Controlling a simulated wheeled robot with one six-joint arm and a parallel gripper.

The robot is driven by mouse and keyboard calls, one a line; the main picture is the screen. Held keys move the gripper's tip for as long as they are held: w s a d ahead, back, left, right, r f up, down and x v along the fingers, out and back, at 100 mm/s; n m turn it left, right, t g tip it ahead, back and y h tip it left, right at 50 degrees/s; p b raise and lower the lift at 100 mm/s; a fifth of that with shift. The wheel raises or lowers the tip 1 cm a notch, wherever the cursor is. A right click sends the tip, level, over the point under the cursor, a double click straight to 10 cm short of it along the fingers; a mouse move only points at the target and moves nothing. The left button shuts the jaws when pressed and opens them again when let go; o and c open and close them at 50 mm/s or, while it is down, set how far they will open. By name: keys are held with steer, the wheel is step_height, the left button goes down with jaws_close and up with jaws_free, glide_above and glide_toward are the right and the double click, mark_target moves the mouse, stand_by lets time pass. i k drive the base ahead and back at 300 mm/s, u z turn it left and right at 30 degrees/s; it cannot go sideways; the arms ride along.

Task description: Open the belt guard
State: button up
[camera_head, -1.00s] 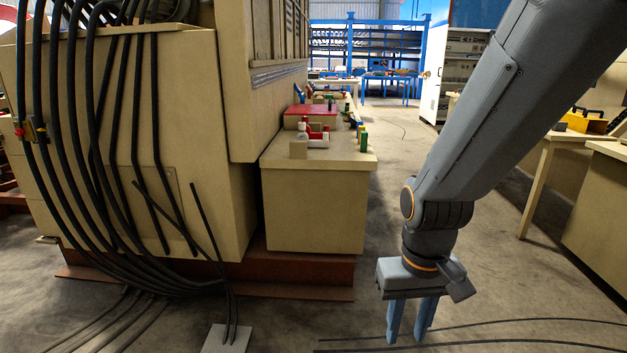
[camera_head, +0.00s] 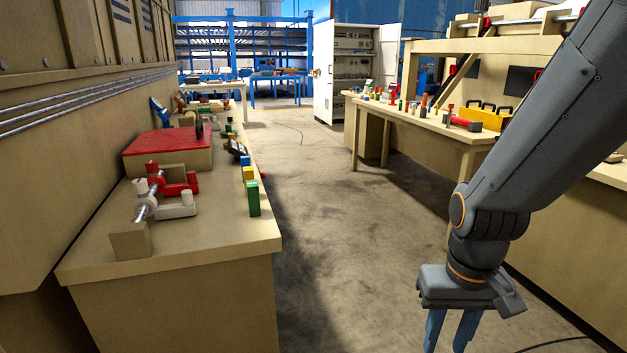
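I cannot tell for sure which thing is the belt guard. A beige box with a flat red top (camera_head: 166,140) sits on the left bench (camera_head: 190,249), against the big beige machine; its red top lies flat. In front of it are red and white clamp-like parts on a metal shaft (camera_head: 149,203) with a beige block (camera_head: 130,240). My gripper (camera_head: 449,342) hangs down at the lower right over the floor, well apart from the bench. Its two blue fingers stand apart with nothing seen between them; their tips are cut off by the frame edge.
The beige machine (camera_head: 80,90) fills the left. A green block (camera_head: 253,198) stands near the left bench's right edge. A workbench (camera_head: 425,122) with tools and a yellow box (camera_head: 482,118) is at right. An open white cabinet (camera_head: 324,88) stands behind. The aisle floor (camera_head: 330,190) between is clear.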

mark_target(152, 141)
steer(key=z, duration=0.05)
steer(key=i, duration=1.9)
steer(key=u, duration=0.7)
steer(key=i, duration=1.7)
steer(key=u, duration=0.55)
